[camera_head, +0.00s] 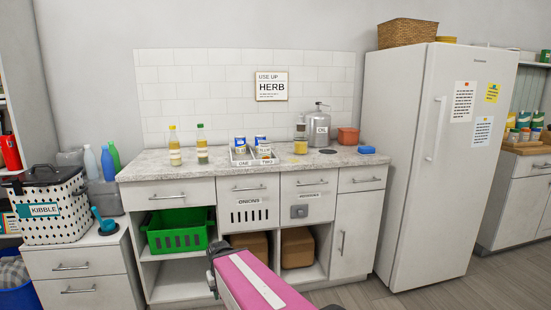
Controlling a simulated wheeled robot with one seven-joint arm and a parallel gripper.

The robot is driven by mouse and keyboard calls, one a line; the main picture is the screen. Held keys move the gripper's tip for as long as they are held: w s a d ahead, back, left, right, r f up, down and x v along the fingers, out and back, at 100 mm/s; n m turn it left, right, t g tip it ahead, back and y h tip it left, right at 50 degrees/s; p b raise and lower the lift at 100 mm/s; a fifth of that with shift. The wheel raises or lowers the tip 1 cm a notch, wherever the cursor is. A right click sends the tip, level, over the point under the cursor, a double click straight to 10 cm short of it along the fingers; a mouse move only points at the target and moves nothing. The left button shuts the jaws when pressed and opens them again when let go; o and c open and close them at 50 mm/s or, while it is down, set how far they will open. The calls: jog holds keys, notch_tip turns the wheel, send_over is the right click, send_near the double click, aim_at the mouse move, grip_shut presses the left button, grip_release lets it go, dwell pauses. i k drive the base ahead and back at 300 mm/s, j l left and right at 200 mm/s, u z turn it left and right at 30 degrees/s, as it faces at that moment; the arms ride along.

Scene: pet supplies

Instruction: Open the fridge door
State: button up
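The tall white fridge (462,190) stands at the right of the counter. Its front faces right and toward me, and its door looks shut. A long upright handle (435,128) runs along the left edge of the door. White and yellow notes are stuck on the upper right of the door. My pink arm link (245,282) reaches up from the bottom middle of the view, well left of the fridge and apart from it. My gripper cannot be made out, so its opening and anything in it are hidden.
A counter (220,172) with bottles, trays and a canister stands left of the fridge. A wicker basket (407,33) sits on the fridge top. Another cabinet (518,200) stands at the right. Bare floor (440,296) lies before the fridge.

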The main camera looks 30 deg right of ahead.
aim_at(467, 91)
jog(key=z, duration=2.4)
